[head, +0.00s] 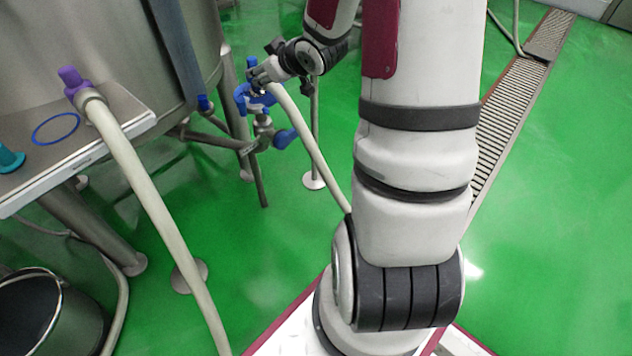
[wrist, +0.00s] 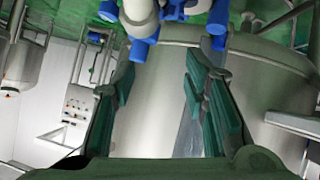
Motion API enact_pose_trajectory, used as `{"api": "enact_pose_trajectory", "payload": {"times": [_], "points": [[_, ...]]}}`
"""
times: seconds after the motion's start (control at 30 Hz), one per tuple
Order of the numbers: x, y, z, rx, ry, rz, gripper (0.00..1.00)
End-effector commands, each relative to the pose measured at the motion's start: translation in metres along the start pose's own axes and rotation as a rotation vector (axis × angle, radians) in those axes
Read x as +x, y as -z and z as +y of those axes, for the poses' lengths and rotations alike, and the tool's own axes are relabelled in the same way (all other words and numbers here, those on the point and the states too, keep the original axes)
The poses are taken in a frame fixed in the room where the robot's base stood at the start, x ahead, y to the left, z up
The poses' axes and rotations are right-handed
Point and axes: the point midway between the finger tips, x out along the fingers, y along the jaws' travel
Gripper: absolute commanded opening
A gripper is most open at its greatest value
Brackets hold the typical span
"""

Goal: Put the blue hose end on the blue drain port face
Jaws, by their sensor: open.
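My gripper (head: 268,72) is beside the tank's lower valve in the head view, with its fingers small and partly hidden. In the wrist view its two green-padded fingers (wrist: 160,80) stand apart with nothing between them. A pale hose (head: 308,138) runs up to a cluster of blue parts (head: 257,98) at the gripper. In the wrist view a blue end (wrist: 140,48) on a pale body shows at the top, beyond the fingers, close to other blue fittings (wrist: 176,9). I cannot make out the drain port face or whether the hose end touches it.
A steel tank (head: 100,40) stands behind the valve, on legs. A blue valve handle (head: 285,138) hangs below the cluster. At left, a steel table (head: 100,140) holds a purple-ended hose (head: 135,165), a blue ring (head: 55,128) and a teal fitting (head: 9,158).

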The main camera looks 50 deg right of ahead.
Motion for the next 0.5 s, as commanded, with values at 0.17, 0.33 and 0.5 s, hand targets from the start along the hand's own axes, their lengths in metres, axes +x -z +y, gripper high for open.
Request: {"api": "enact_pose_trajectory", "payload": {"times": [0.17,0.33,0.5], "points": [[-0.053,0.019,-0.023,-0.035,-0.068,-0.213,0.41],[-0.121,0.02,-0.055,-0.002,-0.106,-0.398,0.41],[-0.201,0.008,-0.099,0.062,-0.087,-0.566,0.41]]}}
